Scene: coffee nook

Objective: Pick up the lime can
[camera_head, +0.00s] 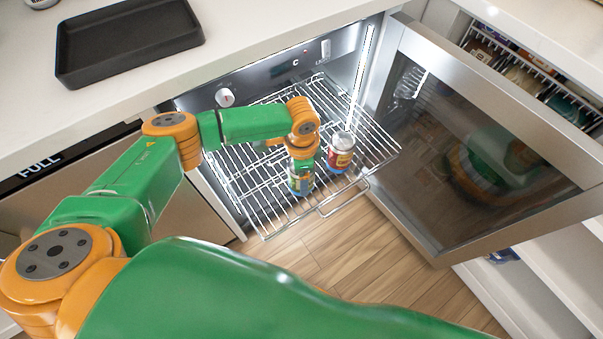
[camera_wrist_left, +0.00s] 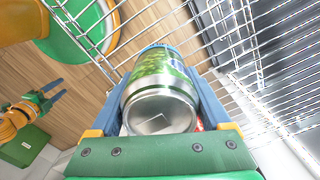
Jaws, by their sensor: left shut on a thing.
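The lime can (camera_wrist_left: 163,88), silver with a green label, sits between the blue fingers of my left gripper (camera_wrist_left: 160,72). Its round metal end faces the wrist camera, and the fingers are shut on its sides. In the head view my left gripper (camera_head: 300,170) points down over the pulled-out wire rack (camera_head: 262,212), and the lime can (camera_head: 298,186) is mostly hidden under it. I cannot tell whether the can still touches the rack. What looks like my right gripper (camera_wrist_left: 52,94) is far off at the left of the wrist view, its blue fingers apart and empty.
A red can (camera_head: 341,152) stands on the rack just right of my left gripper. The open fridge door (camera_head: 470,140) stands to the right. The counter with a black tray (camera_head: 128,40) is at the upper left. Wooden floor lies in front.

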